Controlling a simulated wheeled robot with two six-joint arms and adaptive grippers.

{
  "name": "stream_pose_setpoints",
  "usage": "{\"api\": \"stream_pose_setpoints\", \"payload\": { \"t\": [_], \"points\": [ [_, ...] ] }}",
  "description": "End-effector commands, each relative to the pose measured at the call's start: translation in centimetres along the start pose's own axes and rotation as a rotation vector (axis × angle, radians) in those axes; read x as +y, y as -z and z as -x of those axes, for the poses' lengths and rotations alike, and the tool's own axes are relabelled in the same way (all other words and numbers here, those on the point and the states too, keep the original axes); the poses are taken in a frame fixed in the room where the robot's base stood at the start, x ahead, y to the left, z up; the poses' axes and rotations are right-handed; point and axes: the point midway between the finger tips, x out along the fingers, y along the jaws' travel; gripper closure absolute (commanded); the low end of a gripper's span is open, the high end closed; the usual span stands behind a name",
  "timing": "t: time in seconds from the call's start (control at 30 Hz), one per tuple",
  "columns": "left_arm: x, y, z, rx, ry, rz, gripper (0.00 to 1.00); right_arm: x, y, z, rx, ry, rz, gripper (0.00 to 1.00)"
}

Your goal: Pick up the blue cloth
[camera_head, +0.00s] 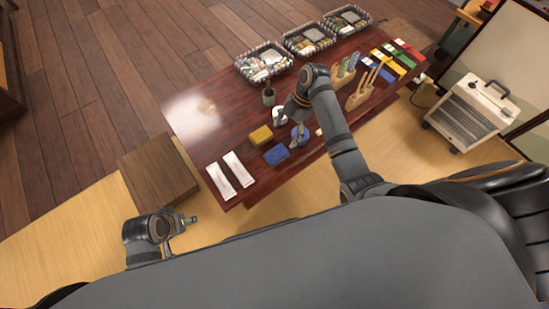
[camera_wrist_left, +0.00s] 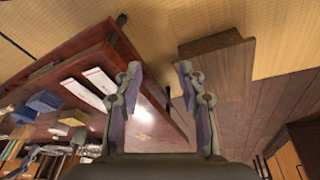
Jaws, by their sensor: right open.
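The blue cloth (camera_head: 276,155) lies folded on the dark red table (camera_head: 225,146), beside a yellow folded cloth (camera_head: 261,134). It also shows at the left of the left wrist view (camera_wrist_left: 43,101). My right gripper (camera_head: 297,143) is open over the table, just to the right of the blue cloth and apart from it. It partly covers a round blue thing (camera_head: 305,133). My left gripper (camera_head: 187,221) is away from the table's near left side, and in the left wrist view (camera_wrist_left: 158,82) its fingers are spread with nothing between them.
Two white packets (camera_head: 222,181) lie left of the cloths. Several filled trays (camera_head: 263,62) line the far edge. A low wooden block (camera_head: 160,169) adjoins the table's left end.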

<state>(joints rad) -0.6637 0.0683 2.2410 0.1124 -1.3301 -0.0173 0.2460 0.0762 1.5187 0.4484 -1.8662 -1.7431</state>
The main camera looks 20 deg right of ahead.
Motion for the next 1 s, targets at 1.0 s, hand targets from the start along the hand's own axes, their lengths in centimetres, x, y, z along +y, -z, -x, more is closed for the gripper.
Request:
{"api": "stream_pose_setpoints", "payload": {
  "t": [1.0],
  "points": [
    [1.1, 1.3, -4.4, 0.269, -0.052, 0.022, 0.60, -0.4, -0.3, -9.5, 0.017, 0.015, 0.086, 0.19]
  ]
}}
